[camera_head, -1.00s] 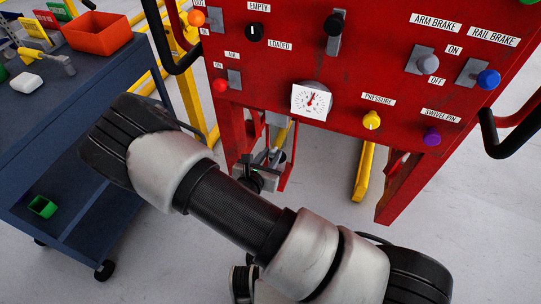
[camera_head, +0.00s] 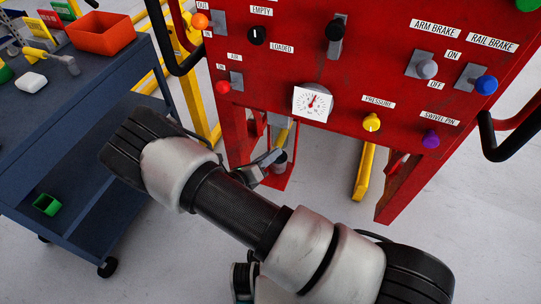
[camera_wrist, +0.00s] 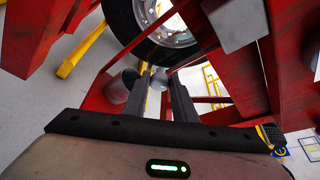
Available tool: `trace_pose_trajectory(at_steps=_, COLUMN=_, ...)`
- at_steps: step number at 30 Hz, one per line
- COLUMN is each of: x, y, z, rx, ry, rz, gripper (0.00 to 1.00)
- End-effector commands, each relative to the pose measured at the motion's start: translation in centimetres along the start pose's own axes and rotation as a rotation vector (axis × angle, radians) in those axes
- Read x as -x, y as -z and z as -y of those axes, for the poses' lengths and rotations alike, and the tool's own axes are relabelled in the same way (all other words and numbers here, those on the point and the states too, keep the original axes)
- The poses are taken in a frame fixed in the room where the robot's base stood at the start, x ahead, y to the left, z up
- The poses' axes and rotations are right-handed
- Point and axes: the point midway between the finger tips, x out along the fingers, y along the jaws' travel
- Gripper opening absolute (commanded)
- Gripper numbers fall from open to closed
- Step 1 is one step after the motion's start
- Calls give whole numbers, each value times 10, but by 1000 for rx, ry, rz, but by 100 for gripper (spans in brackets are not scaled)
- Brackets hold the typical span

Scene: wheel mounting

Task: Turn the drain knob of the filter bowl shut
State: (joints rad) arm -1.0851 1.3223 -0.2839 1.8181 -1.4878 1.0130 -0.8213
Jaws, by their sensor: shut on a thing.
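My gripper (camera_wrist: 160,80) is low under the red panel. In the wrist view its two dark fingers are closed around a small grey part between their tips, which appears to be the drain knob (camera_wrist: 159,78). The fingers hide most of it, so its turn position cannot be told. In the head view my gripper (camera_head: 264,164) reaches the small grey cylinder of the filter bowl (camera_head: 281,160), which hangs inside a red frame below the panel. A yellow part (camera_head: 283,134) shows just above the bowl.
The red panel (camera_head: 350,60) carries several knobs, levers and a pressure gauge (camera_head: 313,103). Red posts stand close around my gripper. A blue cart (camera_head: 120,130) with an orange bin (camera_head: 100,35) is at left. A wheel (camera_wrist: 170,30) shows in the wrist view.

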Motion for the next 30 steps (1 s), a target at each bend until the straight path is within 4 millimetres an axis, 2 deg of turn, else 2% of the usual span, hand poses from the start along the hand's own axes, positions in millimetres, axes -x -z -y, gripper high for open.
trace_pose_trajectory(at_steps=18, x=-1, y=4, z=-8, rx=524, ry=216, rz=1, gripper=2)
trace_pose_trajectory(at_steps=30, x=-1, y=4, z=-9, rx=730, ry=300, rz=2, gripper=2)
